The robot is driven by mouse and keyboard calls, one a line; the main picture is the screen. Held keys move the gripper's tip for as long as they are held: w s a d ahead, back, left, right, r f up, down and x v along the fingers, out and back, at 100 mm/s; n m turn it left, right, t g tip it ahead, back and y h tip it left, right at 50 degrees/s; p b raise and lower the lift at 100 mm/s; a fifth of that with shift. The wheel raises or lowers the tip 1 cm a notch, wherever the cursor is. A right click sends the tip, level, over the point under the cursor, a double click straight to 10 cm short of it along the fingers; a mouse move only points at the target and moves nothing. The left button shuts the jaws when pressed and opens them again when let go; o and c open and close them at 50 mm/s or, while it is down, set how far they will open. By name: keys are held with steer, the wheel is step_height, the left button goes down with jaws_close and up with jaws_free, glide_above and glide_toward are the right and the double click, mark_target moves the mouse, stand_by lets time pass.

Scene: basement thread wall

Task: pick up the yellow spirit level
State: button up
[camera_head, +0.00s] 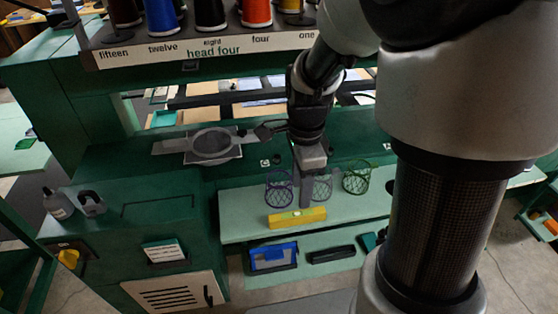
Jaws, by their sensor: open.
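The yellow spirit level (297,218) lies lengthwise on the pale green shelf (240,226), near its front edge. My gripper (306,200) points down just behind and above the level, near its middle. It is open, with nothing seen between its fingers. Only one finger shows clearly, and I cannot tell the exact gap to the level.
Below are a blue-framed box (273,257) and a black bar (331,254). The shelf is clear left of the level.

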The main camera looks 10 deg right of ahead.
mark_target(297, 214)
steer(key=f, duration=0.9)
steer(key=shift+w+a+b, duration=0.1)
steer(key=shift+w+b, duration=0.1)
steer(key=shift+b, duration=0.1)
steer(key=shift+c, duration=0.2)
jaws_close()
